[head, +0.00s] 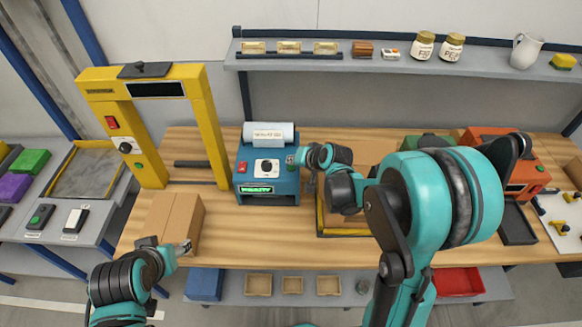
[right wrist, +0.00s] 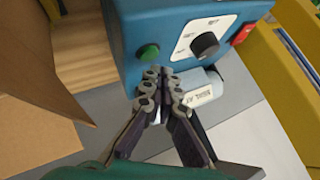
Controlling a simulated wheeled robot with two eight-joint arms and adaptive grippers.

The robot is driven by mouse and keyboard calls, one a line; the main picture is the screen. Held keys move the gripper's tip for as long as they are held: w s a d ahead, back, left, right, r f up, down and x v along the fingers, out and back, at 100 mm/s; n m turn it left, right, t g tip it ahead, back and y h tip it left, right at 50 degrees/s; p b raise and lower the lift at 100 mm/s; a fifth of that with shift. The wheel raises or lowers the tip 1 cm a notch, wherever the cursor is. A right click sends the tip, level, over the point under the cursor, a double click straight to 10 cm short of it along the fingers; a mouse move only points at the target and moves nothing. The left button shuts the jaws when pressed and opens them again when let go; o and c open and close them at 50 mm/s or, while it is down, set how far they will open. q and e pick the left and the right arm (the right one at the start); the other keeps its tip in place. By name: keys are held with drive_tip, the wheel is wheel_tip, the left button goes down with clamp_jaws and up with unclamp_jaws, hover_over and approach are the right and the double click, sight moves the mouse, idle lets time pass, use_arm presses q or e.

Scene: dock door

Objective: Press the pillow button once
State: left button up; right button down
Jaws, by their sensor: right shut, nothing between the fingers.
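The blue machine (head: 285,184) stands on the wooden bench with a lit green "READY" display and a white dial plate with a black knob. Its round green button (head: 290,159) sits right of the dial. In the right wrist view the button (right wrist: 148,53) shows plainly on the blue face, left of the knob. My right gripper (head: 302,157) is close beside the button. Its fingertips (right wrist: 160,78) are together and empty, just below the button in the wrist view; contact with the machine cannot be told. My left gripper (head: 168,248) is low at the left, fingers apart and empty.
A cardboard box (head: 173,220) stands beside my left gripper. A yellow frame (head: 205,120) rises left of the machine, with a red switch (right wrist: 243,33) on the machine's face. My right arm crosses a yellow-edged tray (head: 345,233). Bare bench lies in front of the machine.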

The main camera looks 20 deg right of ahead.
sight(293, 169)
drive_tip(key=shift+f+b, duration=0.35)
drive_tip(key=shift+f, duration=0.05)
drive_tip(key=shift+f+b, duration=0.35)
drive_tip(key=shift+b, duration=0.05)
idle(0.4)
drive_tip(key=shift+r, duration=0.1)
drive_tip(key=shift+r+p, duration=0.6)
drive_tip(key=shift+r, duration=0.15)
drive_tip(key=shift+r+p, duration=1.85)
drive_tip(key=shift+r, duration=0.7)
drive_tip(key=shift+f, duration=0.1)
